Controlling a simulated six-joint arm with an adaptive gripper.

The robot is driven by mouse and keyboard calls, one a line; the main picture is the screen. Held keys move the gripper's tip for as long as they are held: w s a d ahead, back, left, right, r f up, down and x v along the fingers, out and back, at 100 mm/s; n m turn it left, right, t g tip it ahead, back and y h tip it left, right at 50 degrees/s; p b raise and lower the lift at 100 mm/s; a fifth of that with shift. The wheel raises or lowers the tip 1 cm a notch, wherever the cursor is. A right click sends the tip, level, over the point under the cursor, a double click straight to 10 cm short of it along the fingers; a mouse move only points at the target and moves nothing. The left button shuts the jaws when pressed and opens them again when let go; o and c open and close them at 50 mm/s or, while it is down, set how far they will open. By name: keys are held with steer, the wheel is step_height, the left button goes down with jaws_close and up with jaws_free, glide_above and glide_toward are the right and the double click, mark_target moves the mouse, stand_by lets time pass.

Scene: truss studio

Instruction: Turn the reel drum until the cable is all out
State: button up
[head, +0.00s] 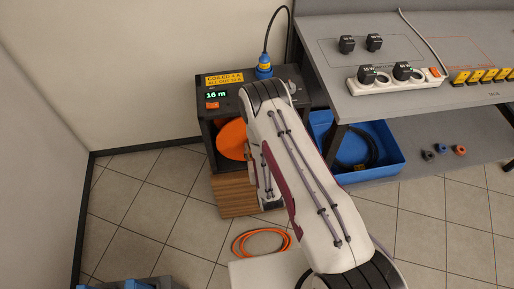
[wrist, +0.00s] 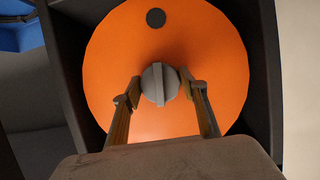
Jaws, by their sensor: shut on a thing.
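The orange reel drum (wrist: 212,60) sits in a dark housing (wrist: 262,60) and fills most of the wrist view. It has a dark round spot near its top and a grey knob (wrist: 158,84) at its centre. My gripper (wrist: 161,88) is shut on the grey knob, one finger on each side. In the head view part of the drum (head: 230,139) shows left of my arm, which hides my gripper. The display (head: 215,95) on the housing reads 16 m. Orange cable (head: 262,242) lies in loops on the floor in front.
A grey bench (head: 362,98) with a white power strip (head: 397,83) and black plugs stands at right. A blue bin (head: 388,166) with dark cable is below it. The housing rests on a wooden block (head: 230,194).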

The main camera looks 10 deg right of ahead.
steer(key=shift+m, duration=0.3)
steer(key=m+y, duration=0.3)
steer(key=shift+d+m, duration=0.15)
steer(key=shift+m, duration=0.15)
steer(key=m+t+y, duration=0.1)
steer(key=m, duration=0.2)
steer(key=shift+y, duration=0.4)
stand_by(0.4)
steer(key=o, duration=1.6)
steer(key=shift+s, duration=0.15)
steer(key=shift+v, duration=5.85)
steer(key=shift+f, duration=0.15)
